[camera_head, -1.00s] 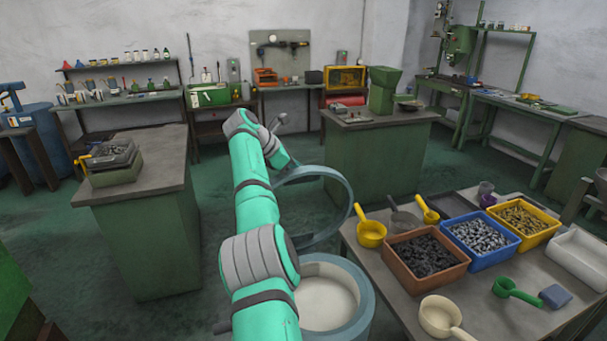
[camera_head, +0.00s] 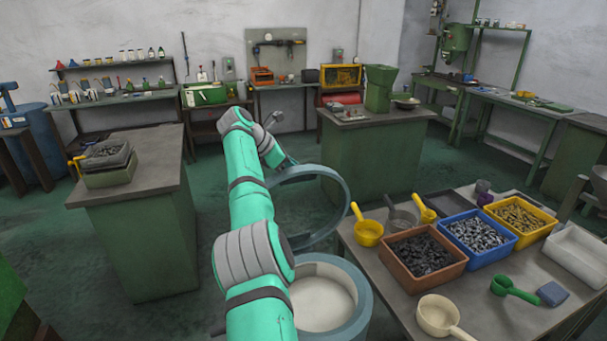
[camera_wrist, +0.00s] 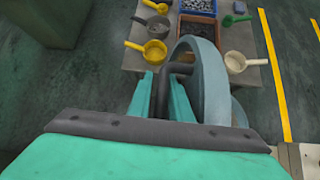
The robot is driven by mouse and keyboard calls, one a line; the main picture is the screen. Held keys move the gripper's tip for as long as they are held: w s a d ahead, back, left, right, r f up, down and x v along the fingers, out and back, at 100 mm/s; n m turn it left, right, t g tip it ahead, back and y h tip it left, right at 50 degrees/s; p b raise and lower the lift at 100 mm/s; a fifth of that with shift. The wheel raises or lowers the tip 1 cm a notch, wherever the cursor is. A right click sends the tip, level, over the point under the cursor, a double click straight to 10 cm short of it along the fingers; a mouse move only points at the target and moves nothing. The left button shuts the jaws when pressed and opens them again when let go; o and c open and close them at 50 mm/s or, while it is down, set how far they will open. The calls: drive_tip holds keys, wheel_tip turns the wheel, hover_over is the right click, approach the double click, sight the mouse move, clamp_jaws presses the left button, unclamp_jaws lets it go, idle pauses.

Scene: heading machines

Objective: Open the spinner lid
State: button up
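The spinner (camera_head: 362,308) is a grey-blue round tub with a pale inside, low in the middle of the head view, partly behind my arm. Its ring-shaped lid (camera_head: 342,192) stands raised, steeply tilted above the tub's far side; its left part is behind my arm. In the wrist view the lid (camera_wrist: 211,85) rises just right of my fingers. A dark handle (camera_wrist: 182,69) at the lid lies between the two teal fingers of my gripper (camera_wrist: 162,98), which looks shut on it. The head view hides the fingertips.
A table (camera_head: 400,312) right of the spinner holds brown (camera_head: 425,268), blue and yellow bins of small parts, with several scoops. A green cabinet (camera_head: 372,160) stands behind the lid. Another (camera_head: 150,240) stands left of my arm, with green floor between.

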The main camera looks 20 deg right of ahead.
drive_tip(key=v, duration=0.9)
drive_tip(key=shift+s+a+r, duration=0.15)
drive_tip(key=shift+r, duration=0.05)
drive_tip(key=shift+a+r, duration=0.2)
drive_tip(key=shift+a, duration=0.1)
